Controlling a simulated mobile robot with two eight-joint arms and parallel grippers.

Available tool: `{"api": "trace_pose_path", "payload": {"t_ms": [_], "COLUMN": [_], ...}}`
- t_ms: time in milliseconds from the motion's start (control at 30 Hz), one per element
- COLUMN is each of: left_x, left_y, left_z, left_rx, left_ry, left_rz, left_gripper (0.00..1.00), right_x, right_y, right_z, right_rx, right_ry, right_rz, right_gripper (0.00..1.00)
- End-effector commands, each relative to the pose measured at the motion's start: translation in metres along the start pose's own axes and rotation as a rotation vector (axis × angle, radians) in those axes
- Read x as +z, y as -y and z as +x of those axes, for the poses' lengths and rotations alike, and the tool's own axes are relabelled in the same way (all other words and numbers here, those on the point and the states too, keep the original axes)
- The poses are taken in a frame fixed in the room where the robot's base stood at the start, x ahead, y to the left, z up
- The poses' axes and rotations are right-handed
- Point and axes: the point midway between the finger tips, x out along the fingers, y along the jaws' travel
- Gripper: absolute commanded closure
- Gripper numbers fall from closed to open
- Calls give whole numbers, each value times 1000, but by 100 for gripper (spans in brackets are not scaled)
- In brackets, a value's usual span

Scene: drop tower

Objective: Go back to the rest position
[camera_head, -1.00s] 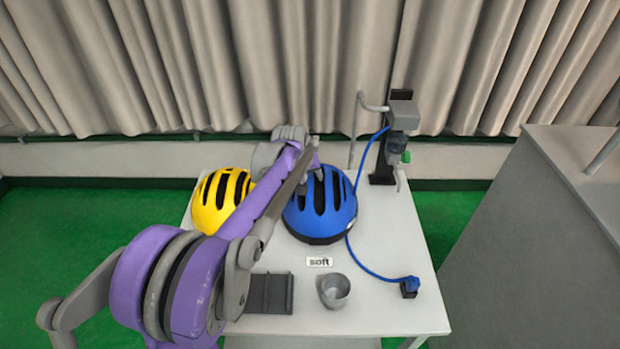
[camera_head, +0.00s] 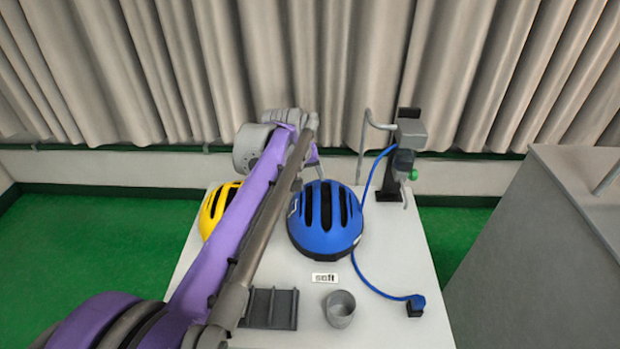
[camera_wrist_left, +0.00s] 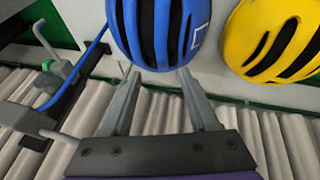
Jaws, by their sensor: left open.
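My left arm comes in from the lower left of the head view and reaches over the table (camera_head: 395,325) to behind the blue helmet (camera_head: 326,232). My left gripper (camera_wrist_left: 158,73) is open and empty in the left wrist view. Its fingertips are close to the lower edge of the blue helmet (camera_wrist_left: 160,30); I cannot tell whether they touch it. In the head view the arm hides most of the gripper. The yellow helmet (camera_head: 211,205) sits left of the blue one, partly hidden behind my arm. It also shows in the left wrist view (camera_wrist_left: 275,40).
A grey stand (camera_head: 408,140) with a blue cable is at the table's back right. A grey cup (camera_head: 340,308), a dark slotted tray (camera_head: 272,309) and a "soft" label (camera_head: 325,278) lie in front. A grey cabinet (camera_head: 540,260) stands right. Curtains (camera_head: 280,60) hang behind.

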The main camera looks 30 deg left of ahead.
Motion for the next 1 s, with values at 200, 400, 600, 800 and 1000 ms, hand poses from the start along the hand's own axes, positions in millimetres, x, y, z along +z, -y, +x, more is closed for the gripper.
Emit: {"api": "trace_pose_path", "payload": {"t_ms": [200,400,600,800,1000], "left_x": [0,1,47,158,257], "left_y": [0,0,-13,-17,4], "left_z": [0,0,-12,-29,-28], "left_rx": [0,0,9,29,48], "left_ry": [0,0,7,14,9], "left_rz": [0,2,98,332,547], "left_gripper": [40,40,40,40,40], "right_x": [0,0,-4,-14,-23], "right_y": [0,0,0,0,0], "right_z": [0,0,-6,-18,-27], "right_rx": [0,0,0,0,0], "right_ry": [0,0,-3,-10,-16], "right_rz": [0,0,0,0,0], "right_gripper": [100,100,100,100,100]}}
